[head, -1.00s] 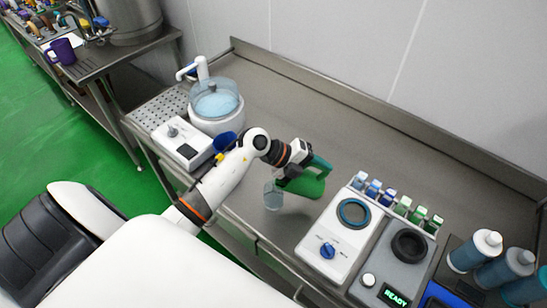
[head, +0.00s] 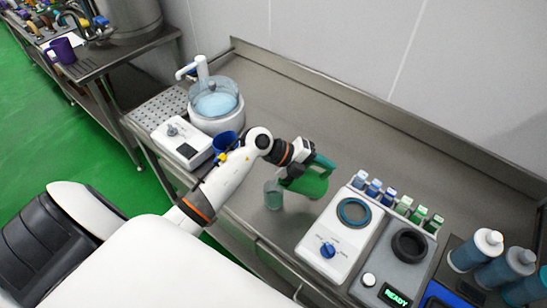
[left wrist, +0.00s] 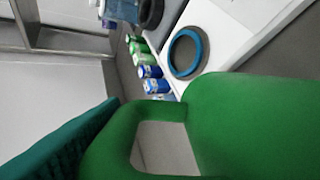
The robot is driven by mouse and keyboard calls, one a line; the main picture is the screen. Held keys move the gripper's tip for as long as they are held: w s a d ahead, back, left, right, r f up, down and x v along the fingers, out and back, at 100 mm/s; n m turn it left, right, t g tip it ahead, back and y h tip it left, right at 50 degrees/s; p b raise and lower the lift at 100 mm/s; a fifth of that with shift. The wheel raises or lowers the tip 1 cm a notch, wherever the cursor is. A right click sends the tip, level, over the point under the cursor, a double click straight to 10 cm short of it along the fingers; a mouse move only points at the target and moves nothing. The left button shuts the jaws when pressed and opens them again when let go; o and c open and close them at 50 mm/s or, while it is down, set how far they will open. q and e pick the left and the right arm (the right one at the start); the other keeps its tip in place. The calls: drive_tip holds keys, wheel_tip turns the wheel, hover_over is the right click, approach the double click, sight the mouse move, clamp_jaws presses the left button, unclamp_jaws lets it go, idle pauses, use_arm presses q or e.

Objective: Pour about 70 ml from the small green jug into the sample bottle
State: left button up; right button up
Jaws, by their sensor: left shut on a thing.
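The small green jug (head: 309,184) is held above the worktop, tilted with its mouth end toward the left. My left gripper (head: 312,163) is shut on it. In the left wrist view the jug's body and handle (left wrist: 235,120) fill the lower part, beside a teal finger (left wrist: 62,142). The clear sample bottle (head: 273,196) stands upright on the worktop, just left of the jug. It looks grey-green inside; the liquid level is too small to read. No pouring stream can be made out. My right gripper is out of view.
A white device with a blue ring (head: 354,212) and a grey device reading READY (head: 409,246) stand to the right, with several small capped vials behind. A water bath (head: 216,104) and a blue cup (head: 226,142) are at left. The worktop behind the jug is clear.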

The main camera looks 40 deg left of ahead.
sight(323, 174)
use_arm(q)
drive_tip(key=shift+s+a+r+t+h+b, duration=0.2)
drive_tip(key=shift+a+r+t+h+b, duration=0.25)
drive_tip(key=shift+b, duration=0.65)
idle(3.1)
drive_tip(key=shift+d+r, duration=0.15)
drive_tip(key=g+y+p, duration=0.1)
drive_tip(key=p, duration=0.2)
drive_tip(key=w+d+g+y+p, duration=0.1)
drive_tip(key=p, duration=0.3)
drive_tip(key=shift+d+f+y, duration=0.25)
drive_tip(key=shift+f+y, duration=0.1)
drive_tip(key=shift+d+f, duration=0.1)
drive_tip(key=shift+f, duration=0.45)
drive_tip(key=shift+w+d+f+g+y+p, duration=0.15)
drive_tip(key=shift+g+y+p, duration=0.25)
drive_tip(key=shift+p, duration=0.2)
drive_tip(key=shift+w+d+f+y, duration=0.15)
drive_tip(key=shift+f+y, duration=0.25)
drive_tip(key=shift+f, duration=0.35)
